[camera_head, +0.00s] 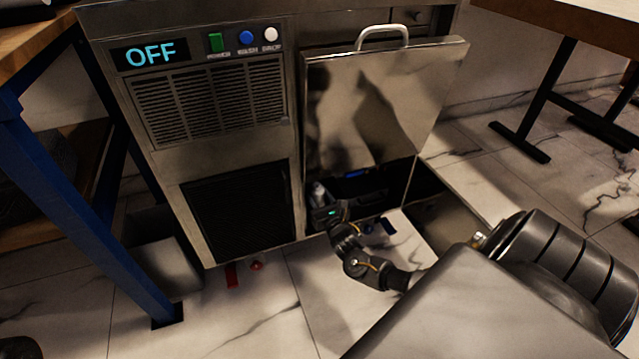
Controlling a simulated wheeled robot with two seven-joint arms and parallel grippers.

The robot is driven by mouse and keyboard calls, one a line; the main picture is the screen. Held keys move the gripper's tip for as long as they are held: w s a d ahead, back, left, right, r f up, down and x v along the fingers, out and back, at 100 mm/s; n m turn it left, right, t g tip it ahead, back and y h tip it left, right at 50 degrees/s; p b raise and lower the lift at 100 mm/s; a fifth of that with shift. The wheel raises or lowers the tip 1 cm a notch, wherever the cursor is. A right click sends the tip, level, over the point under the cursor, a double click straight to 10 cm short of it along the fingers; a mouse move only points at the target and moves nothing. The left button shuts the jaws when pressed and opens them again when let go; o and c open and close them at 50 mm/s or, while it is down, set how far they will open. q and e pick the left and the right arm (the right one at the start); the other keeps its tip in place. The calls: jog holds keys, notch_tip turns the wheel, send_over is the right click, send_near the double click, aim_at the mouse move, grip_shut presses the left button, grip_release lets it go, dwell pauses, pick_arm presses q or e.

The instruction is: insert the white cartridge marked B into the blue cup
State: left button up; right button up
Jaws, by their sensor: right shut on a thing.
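My right gripper (322,208) reaches from the lower right into the dark opening under the raised steel door of the machine. It is shut on a small whitish cylinder (318,191), which looks like the white cartridge and stands roughly upright at the jaws. Its marking is too small to read. A blue thing (355,174) shows inside the opening just under the door's lower edge, right of the cylinder. I cannot tell if it is the blue cup, as most of it is hidden. My left gripper is out of view.
The steel machine (225,160) has an OFF display (150,54) and several buttons. Its tilted door (385,100) hangs above my right gripper. Small red things (232,274) lie on the floor in front. A blue-legged table (75,205) stands at left, another table (585,20) at upper right.

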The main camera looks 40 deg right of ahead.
aim_at(320, 206)
jog(key=shift+f+b, duration=0.95)
jog(key=shift+f, duration=0.65)
jog(key=o, duration=1.2)
jog(key=shift+o, duration=0.2)
jog(key=shift+r, duration=0.1)
